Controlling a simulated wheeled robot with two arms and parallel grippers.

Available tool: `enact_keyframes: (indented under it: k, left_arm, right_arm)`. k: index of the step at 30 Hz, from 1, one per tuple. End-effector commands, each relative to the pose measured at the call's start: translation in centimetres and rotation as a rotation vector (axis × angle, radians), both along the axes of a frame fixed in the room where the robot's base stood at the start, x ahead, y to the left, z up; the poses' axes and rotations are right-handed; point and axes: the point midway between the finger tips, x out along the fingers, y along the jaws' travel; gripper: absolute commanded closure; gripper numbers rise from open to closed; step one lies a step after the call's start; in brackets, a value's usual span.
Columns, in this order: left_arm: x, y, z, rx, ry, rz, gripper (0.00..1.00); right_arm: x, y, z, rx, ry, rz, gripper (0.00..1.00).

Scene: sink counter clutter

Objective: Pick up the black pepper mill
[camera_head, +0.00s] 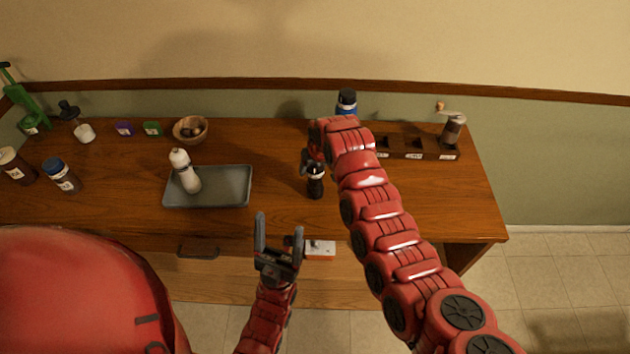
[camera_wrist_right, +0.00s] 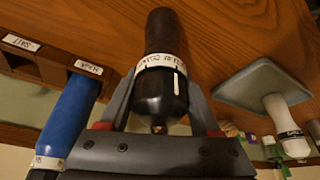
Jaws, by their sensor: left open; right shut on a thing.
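The black pepper mill (camera_head: 316,185) is in the middle of the counter in the head view, partly hidden by my right gripper (camera_head: 311,165). In the right wrist view, the dark mill (camera_wrist_right: 160,45) with its white label band is between the two fingers of my right gripper (camera_wrist_right: 162,100), which is shut on it. I cannot tell whether the mill touches the counter. My left gripper (camera_head: 278,232) is open and empty, in front of the counter's front edge and left of the mill.
A grey tray (camera_head: 225,195) with a white bottle (camera_head: 185,170) is left of the mill. A blue bottle (camera_head: 346,103) and a dark labelled rack (camera_head: 405,150) stand behind my right arm. A wooden bowl (camera_head: 190,129) is at back left.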

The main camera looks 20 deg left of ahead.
Motion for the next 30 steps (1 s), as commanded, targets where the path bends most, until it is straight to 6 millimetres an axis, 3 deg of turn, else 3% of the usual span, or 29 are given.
enact_keyframes:
  k: [1,6,23,30]
  left_arm:
    - [0.0,0.0,0.0,0.000,0.000,0.000,0.29]
    - [0.0,0.0,0.0,0.000,0.000,0.000,0.29]
    - [0.0,0.0,-0.5,0.000,0.000,0.000,0.29]
    - [0.0,0.0,-3.1,0.000,0.000,0.000,0.29]
  right_arm:
    - [0.0,0.0,0.0,0.000,0.000,0.000,0.70]
    - [0.0,0.0,0.0,0.001,-0.001,0.000,1.00]
    - [0.1,0.1,0.4,0.002,-0.004,0.000,1.00]
    - [0.1,0.1,3.5,0.003,-0.009,0.001,1.00]
